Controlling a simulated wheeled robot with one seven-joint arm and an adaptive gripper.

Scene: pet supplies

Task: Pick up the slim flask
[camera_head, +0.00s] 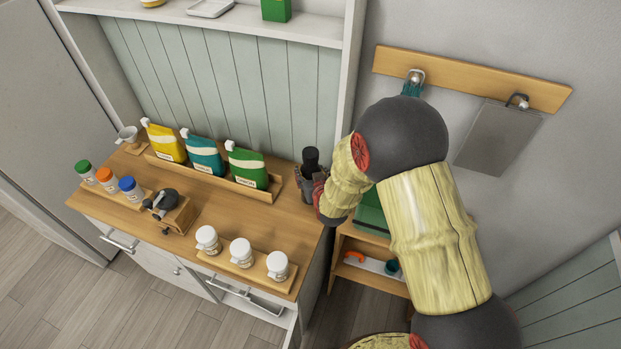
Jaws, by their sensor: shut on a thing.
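The slim flask (311,157) shows as a narrow black upright shape at the right end of the wooden counter. Its lower part is hidden by my gripper. My gripper (308,181) is at the flask, reaching in from the right, and is shut on it. Whether the flask's base touches the counter cannot be seen.
The wooden counter (208,213) holds yellow, teal and green pouches (205,155) in a rack at the back. White-lidded jars (241,252) stand along the front. Jars with coloured lids (107,178) and a dark device (165,203) are at left. A low shelf (372,276) is right.

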